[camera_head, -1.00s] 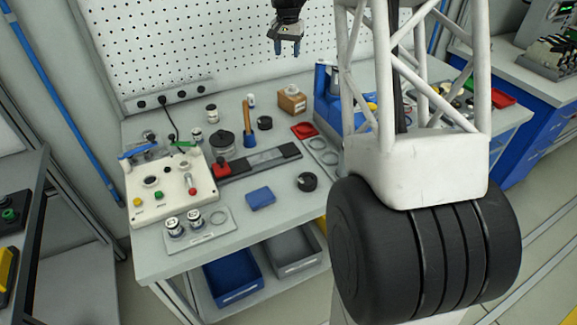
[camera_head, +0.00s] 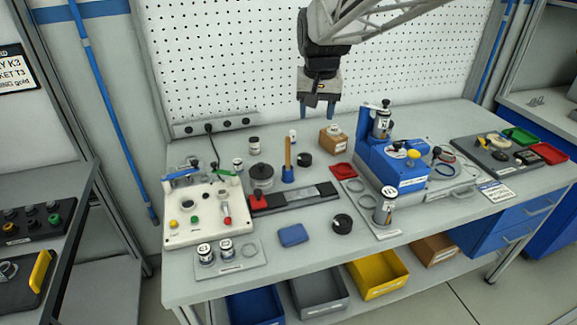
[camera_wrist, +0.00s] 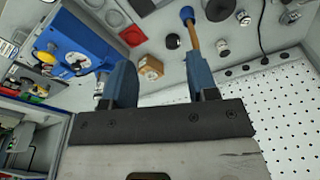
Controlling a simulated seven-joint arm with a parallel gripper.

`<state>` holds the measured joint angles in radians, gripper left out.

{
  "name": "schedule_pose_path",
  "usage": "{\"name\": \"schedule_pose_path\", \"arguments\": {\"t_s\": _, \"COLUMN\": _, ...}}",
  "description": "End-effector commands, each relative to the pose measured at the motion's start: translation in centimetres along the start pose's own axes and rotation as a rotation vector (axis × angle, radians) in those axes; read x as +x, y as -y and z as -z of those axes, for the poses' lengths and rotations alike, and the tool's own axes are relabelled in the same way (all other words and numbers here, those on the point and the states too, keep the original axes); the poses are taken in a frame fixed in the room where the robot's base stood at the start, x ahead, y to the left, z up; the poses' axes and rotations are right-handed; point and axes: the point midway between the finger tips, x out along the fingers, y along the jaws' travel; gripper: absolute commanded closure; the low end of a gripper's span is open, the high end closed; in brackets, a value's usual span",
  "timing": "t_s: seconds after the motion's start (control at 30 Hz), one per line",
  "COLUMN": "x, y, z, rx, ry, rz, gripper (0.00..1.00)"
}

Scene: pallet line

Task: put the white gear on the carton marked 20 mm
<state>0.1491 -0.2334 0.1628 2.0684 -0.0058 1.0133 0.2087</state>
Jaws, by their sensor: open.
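The brown carton (camera_head: 333,140) stands at the back of the bench. It also shows between my fingers in the wrist view (camera_wrist: 150,70). A small pale round thing (camera_head: 335,129) shows at its top; I cannot tell whether it is the white gear, and the 20 mm mark is too small to read. I see no other clear white gear. My gripper (camera_head: 317,108) is open and empty, fingers down, above the back of the bench and the carton; its two blue fingers show apart in the wrist view (camera_wrist: 160,72).
A wooden-handled tool (camera_head: 287,160) stands upright left of the carton. A blue machine (camera_head: 398,168) with metal cylinders stands to the right. A red tray (camera_head: 342,170) lies before the carton. A pegboard (camera_head: 230,65) rises behind. The bench front has some free room.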

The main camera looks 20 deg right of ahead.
Motion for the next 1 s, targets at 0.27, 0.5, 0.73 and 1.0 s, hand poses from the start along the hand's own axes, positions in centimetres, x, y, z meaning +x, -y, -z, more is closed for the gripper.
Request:
{"name": "schedule_pose_path", "arguments": {"t_s": 0.27, "x": -0.6, "y": 0.3, "z": -9.0, "rx": -0.104, "ry": -0.032, "rz": 0.011, "gripper": 0.47}}
{"name": "schedule_pose_path", "arguments": {"t_s": 0.5, "x": 0.0, "y": -0.1, "z": -16.4, "rx": -0.191, "ry": -0.059, "rz": 0.020, "gripper": 0.47}}
{"name": "schedule_pose_path", "arguments": {"t_s": 0.73, "x": 1.4, "y": -0.8, "z": -22.9, "rx": -0.273, "ry": -0.082, "rz": 0.028, "gripper": 0.47}}
{"name": "schedule_pose_path", "arguments": {"t_s": 1.0, "x": 2.7, "y": -1.4, "z": -27.0, "rx": -0.327, "ry": -0.099, "rz": 0.033, "gripper": 0.47}}
